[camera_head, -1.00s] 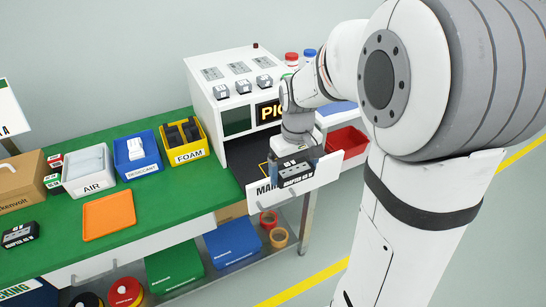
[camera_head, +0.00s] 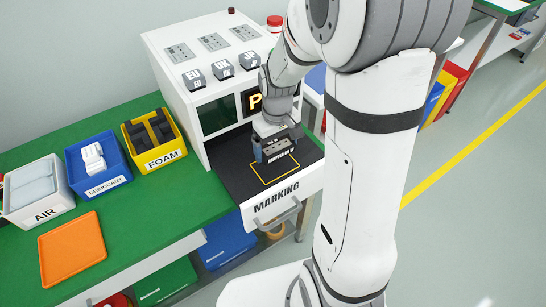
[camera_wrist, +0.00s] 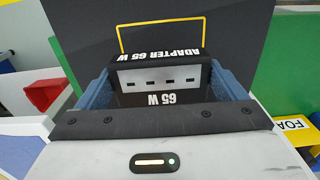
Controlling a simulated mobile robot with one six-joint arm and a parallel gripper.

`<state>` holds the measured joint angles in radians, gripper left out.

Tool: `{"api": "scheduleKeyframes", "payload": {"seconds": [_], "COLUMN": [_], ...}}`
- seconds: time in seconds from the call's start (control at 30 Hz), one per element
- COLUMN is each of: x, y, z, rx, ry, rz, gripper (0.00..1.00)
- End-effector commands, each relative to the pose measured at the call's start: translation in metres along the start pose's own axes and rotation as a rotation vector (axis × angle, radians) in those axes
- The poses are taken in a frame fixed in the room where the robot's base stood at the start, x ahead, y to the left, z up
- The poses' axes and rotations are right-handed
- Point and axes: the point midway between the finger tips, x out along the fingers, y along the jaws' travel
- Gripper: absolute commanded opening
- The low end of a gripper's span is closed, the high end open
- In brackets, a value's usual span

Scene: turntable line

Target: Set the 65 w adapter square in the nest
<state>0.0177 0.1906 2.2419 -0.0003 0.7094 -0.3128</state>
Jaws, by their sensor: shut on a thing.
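The black 65 W adapter (camera_head: 281,156), with a pale grey socket face, is between the blue fingers of my gripper (camera_head: 278,148). The wrist view shows the adapter (camera_wrist: 160,72) close up, with both fingers at its sides and its lettering upside down. The nest, a yellow outline (camera_head: 268,182) on the dark floor of the marking drawer (camera_head: 240,180), lies under and in front of it. In the wrist view the far part of the outline (camera_wrist: 162,21) shows beyond the adapter and looks roughly parallel to it. I cannot tell whether the adapter touches the floor.
Left on the green bench are the foam bin (camera_head: 163,160), desiccant bin (camera_head: 103,182), air bin (camera_head: 40,215) and an orange tray (camera_head: 72,248).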

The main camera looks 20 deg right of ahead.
Motion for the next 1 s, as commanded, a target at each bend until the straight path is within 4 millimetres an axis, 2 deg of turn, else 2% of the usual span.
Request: {"api": "scheduleKeyframes", "payload": {"seconds": [0.23,0.43,0.8,0.83,0.9,1.0], "x": [0.022,0.049,0.054,0.052,0.052,0.052], "y": [-0.004,-0.005,-0.006,-0.006,-0.006,-0.006], "z": [-0.001,-0.001,-0.002,-0.002,-0.002,-0.002], "rx": [-0.011,-0.014,-0.015,-0.015,-0.015,-0.016], "ry": [-0.002,-0.002,0.0,0.0,0.0,0.0], "rz": [-0.001,-0.001,0.0,0.0,0.0,0.0], "gripper": [0.62,0.62,0.62,0.93,0.99,1.0]}}
